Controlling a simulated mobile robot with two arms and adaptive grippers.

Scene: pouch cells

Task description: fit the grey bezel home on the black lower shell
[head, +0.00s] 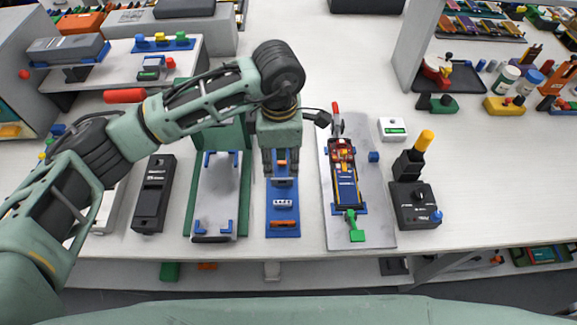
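My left gripper (282,172) points down over the far end of a narrow blue tray (270,212). Its fingers are seen from above and behind; I cannot tell whether they are open or shut, or hold anything. A small orange piece shows between them. I cannot pick out the grey bezel with certainty. A dark, long shell (346,190), which looks like the black lower shell, lies in a blue nest on a grey fixture plate (378,215), right of the gripper. Yellow, red and orange parts show inside it. My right gripper is not in view.
A red-handled clamp (336,120) and a green clamp (354,225) stand at the fixture's ends. A black box with a yellow-topped post (415,203) is to the right. Left are a grey plate with blue corners (215,188) and a black case (153,195).

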